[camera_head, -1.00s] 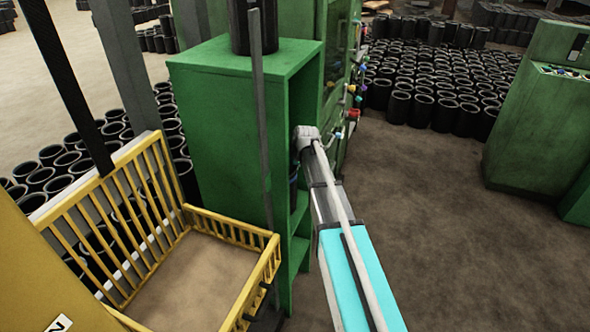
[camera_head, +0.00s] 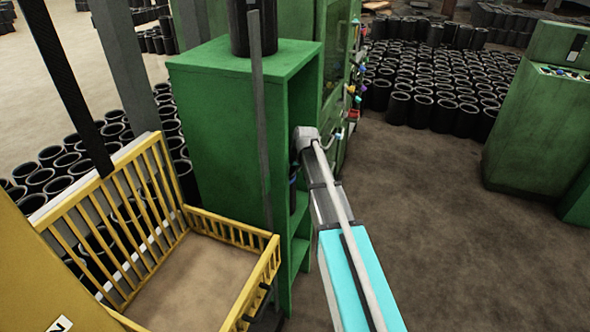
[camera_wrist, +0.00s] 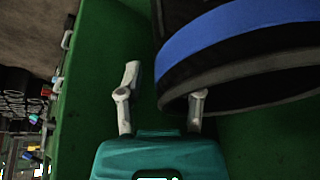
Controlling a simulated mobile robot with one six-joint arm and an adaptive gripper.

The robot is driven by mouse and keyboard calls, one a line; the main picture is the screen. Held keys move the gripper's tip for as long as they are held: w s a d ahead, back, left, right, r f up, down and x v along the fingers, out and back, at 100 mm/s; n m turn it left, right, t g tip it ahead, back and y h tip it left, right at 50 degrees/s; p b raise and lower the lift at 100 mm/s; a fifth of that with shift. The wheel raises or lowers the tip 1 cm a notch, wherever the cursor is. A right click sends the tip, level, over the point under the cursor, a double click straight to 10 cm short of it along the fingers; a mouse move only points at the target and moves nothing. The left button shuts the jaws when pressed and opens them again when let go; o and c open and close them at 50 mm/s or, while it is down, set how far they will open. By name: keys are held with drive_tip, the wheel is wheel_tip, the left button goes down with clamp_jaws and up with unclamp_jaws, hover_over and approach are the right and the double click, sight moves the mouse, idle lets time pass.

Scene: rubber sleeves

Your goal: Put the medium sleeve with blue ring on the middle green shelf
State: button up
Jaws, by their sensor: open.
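The sleeve with the blue ring (camera_wrist: 240,30) is large in the upper right of the wrist view, black with a broad blue band near its end rim. My gripper (camera_wrist: 163,85) is open, its two pale fingers apart. The right finger overlaps the sleeve's rim in the picture; contact cannot be told. The left finger is clear of the sleeve, over green. In the head view the green shelf unit (camera_head: 225,140) stands at the centre, with a shelf board (camera_head: 300,212) in its opening. A dark shape shows just above that board, mostly hidden, as is my gripper.
A yellow railed crate (camera_head: 215,222) stands in front on the left. A thin grey post (camera_head: 262,110) rises before the shelf unit. A large black sleeve (camera_head: 240,30) stands on top. A green machine (camera_head: 535,130) is at right; brown floor (camera_head: 450,220) between is clear.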

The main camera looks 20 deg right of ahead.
drive_tip(key=p+v, duration=1)
drive_tip(key=v, duration=0.2)
drive_tip(key=shift+p, duration=0.35)
idle(1.0)
